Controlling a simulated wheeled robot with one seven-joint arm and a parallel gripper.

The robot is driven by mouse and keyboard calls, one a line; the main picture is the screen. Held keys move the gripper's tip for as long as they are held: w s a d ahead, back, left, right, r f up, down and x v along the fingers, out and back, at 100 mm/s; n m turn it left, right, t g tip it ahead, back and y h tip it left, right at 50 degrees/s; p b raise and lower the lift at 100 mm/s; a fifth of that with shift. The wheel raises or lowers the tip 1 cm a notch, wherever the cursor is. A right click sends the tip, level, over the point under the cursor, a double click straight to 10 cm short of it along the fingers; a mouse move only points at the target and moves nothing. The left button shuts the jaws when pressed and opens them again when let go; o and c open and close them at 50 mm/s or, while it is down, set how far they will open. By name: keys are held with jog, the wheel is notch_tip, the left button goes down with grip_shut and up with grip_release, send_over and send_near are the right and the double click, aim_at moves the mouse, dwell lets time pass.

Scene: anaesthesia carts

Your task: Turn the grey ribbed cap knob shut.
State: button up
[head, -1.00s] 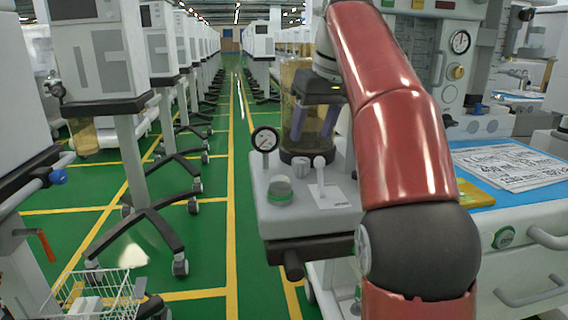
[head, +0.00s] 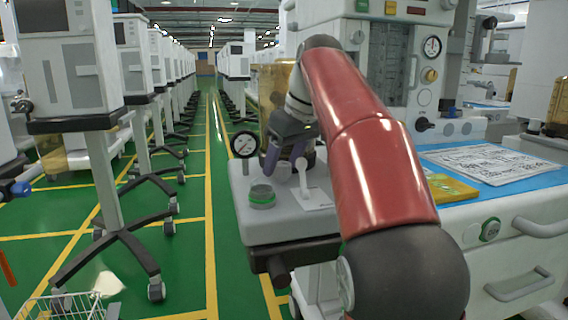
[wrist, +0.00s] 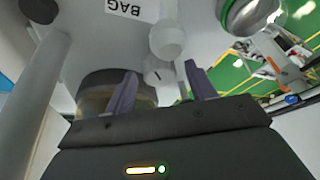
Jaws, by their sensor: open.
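A small grey cap knob (head: 283,171) stands on the grey machine's projecting shelf (head: 235,222), behind the green-ringed knob. Its ribs are too small to make out. My gripper (head: 286,154) has purple fingers pointing down, just above this knob. In the wrist view, my gripper (wrist: 161,72) is open, and the grey cap knob (wrist: 158,74) shows in the gap between the two fingers, partly in shadow. I cannot tell whether the fingers touch it. My red arm covers part of the shelf in the head view.
A green-ringed knob (head: 262,197), a white ball-ended lever (head: 303,170) and a pressure gauge (head: 244,145) stand close by. An amber canister (head: 277,85) is behind my gripper. A blue-topped work surface with papers (head: 490,162) lies right. The green aisle is open at left.

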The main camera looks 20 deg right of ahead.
jog(key=c, duration=1)
jog(key=shift+r, duration=0.1)
jog(key=m+h+p, duration=0.1)
jog(key=m, duration=0.1)
jog(key=m+p, duration=0.1)
jog(key=m, duration=0.1)
jog(key=shift+a+r+m+t+h, duration=0.1)
jog(key=shift+a+m+t+h, duration=0.05)
jog(key=shift+m+t+h, duration=0.25)
jog(key=m+h+p, duration=0.1)
jog(key=m, duration=0.1)
jog(key=m+h+p, duration=0.1)
jog(key=m+p, duration=0.1)
jog(key=m, duration=0.1)
jog(key=shift+a+p, duration=0.15)
jog(key=shift+p, duration=0.15)
jog(key=m+h+p, duration=0.1)
jog(key=m, duration=0.2)
jog(key=m+g+h+p, duration=0.1)
jog(key=m+p, duration=0.1)
jog(key=shift+a+m, duration=0.1)
jog(key=shift+m, duration=0.3)
jog(key=shift+w+m+g+h+p, duration=0.1)
jog(key=shift+m+g+h+p, duration=0.5)
jog(key=shift+m, duration=1.4)
jog(key=shift+g, duration=0.3)
